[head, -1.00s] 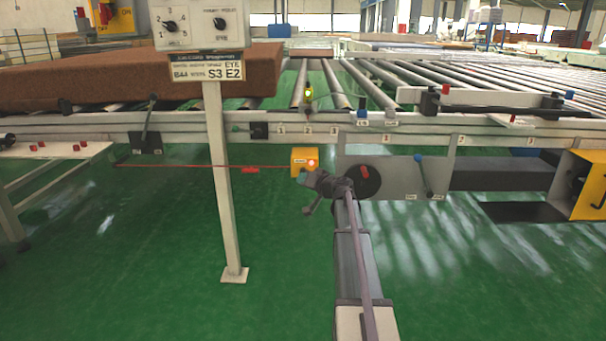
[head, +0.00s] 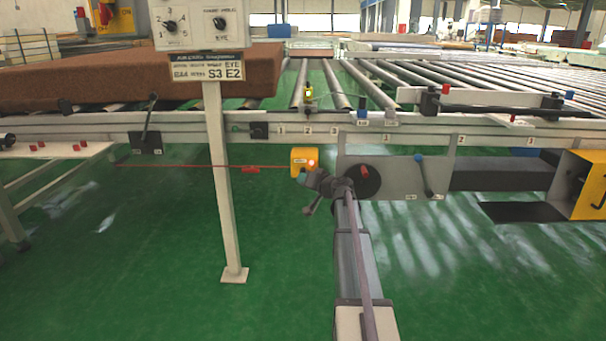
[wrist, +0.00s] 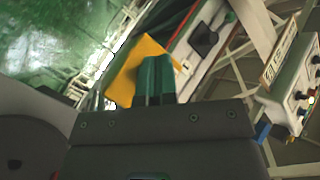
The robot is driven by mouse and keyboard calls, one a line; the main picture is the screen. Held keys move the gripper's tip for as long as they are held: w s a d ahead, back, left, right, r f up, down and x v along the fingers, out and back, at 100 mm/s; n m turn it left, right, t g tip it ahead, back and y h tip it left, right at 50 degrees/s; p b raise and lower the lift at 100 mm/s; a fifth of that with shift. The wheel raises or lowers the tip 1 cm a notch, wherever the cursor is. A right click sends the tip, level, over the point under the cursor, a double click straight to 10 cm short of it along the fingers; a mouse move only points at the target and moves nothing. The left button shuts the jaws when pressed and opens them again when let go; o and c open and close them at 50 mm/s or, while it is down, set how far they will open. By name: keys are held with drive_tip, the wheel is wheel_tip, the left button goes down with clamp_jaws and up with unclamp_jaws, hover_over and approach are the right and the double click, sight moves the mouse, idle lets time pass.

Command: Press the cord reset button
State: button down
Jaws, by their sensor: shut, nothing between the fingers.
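The cord reset unit is a yellow box (head: 302,157) below the conveyor's front rail, with a glowing red spot (head: 312,163) on its right side. A red cord (head: 190,166) runs left from it. My gripper (head: 303,175) is shut and empty, right at the lower part of the box in the head view. In the wrist view, the green fingertips (wrist: 156,66) lie together over the yellow box (wrist: 136,66). I cannot tell whether they touch it. The button itself is hidden or too small to make out in the wrist view.
A grey post (head: 222,180) with a control panel (head: 198,22) stands left of the box. A grey plate with a black disc (head: 372,182) and red knob is close on the right. A brown mattress (head: 130,75) lies on the conveyor. The green floor (head: 130,270) in front is clear.

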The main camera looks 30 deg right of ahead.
drive_tip(key=shift+w+d, duration=0.25)
drive_tip(key=shift+w, duration=0.1)
drive_tip(key=shift+w+d, duration=0.5)
drive_tip(key=shift+w, duration=0.2)
idle(1.0)
drive_tip(key=shift+s+a, duration=0.75)
drive_tip(key=shift+s, duration=0.3)
drive_tip(key=shift+s, duration=0.1)
drive_tip(key=s+a, duration=0.1)
drive_tip(key=s, duration=0.1)
drive_tip(key=s+a, duration=0.2)
drive_tip(key=shift+w, duration=0.1)
idle(0.7)
